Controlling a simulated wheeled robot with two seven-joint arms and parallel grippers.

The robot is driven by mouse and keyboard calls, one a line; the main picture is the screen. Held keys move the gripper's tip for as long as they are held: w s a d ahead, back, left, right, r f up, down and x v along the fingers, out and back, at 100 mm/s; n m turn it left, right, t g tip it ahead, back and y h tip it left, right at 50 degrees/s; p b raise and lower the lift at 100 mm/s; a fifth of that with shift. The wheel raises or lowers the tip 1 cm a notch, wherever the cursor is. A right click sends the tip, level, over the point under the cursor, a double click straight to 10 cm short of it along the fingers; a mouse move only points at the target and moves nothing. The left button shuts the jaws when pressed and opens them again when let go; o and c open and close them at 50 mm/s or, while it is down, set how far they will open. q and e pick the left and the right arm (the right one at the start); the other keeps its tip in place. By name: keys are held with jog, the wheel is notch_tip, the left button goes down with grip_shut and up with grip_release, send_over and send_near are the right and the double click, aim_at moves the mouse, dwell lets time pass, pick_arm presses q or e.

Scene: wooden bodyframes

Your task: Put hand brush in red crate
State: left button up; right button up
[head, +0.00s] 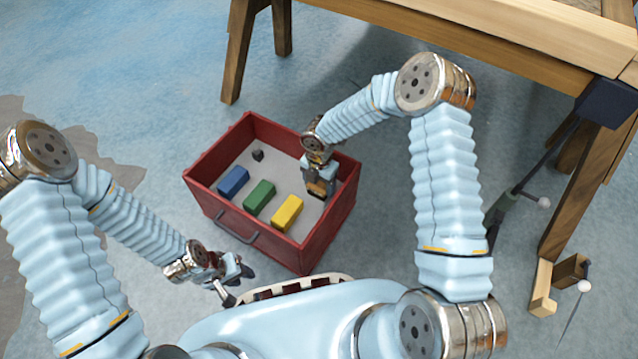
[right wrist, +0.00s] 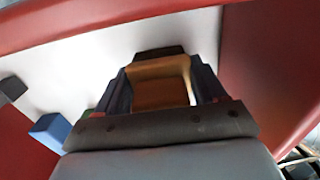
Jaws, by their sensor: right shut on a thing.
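The red crate (head: 318,247) stands on the floor in front of me, open at the top, with a pale inside bottom. My right gripper (head: 318,188) reaches down inside it near its right side. It is shut on the hand brush (head: 318,187), whose tan wooden part and dark end show between the fingers. In the right wrist view the hand brush (right wrist: 160,82) sits between the two fingers, over the pale crate bottom. I cannot tell whether the brush touches the bottom. My left gripper (head: 232,283) is outside the crate at its front left, with its fingers apart and nothing seen between them.
In the crate lie a blue block (head: 233,181), a green block (head: 259,195), a yellow block (head: 287,213) and a small dark object (head: 258,155). A wooden table (head: 480,40) stands behind and to the right. Floor to the left is clear.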

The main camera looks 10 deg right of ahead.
jog(key=o, duration=1)
jog(key=shift+r, duration=0.4)
notch_tip(320, 180, up, 12)
jog(key=p, duration=0.2)
jog(key=shift+f+p, duration=0.25)
jog(key=shift+p, duration=0.15)
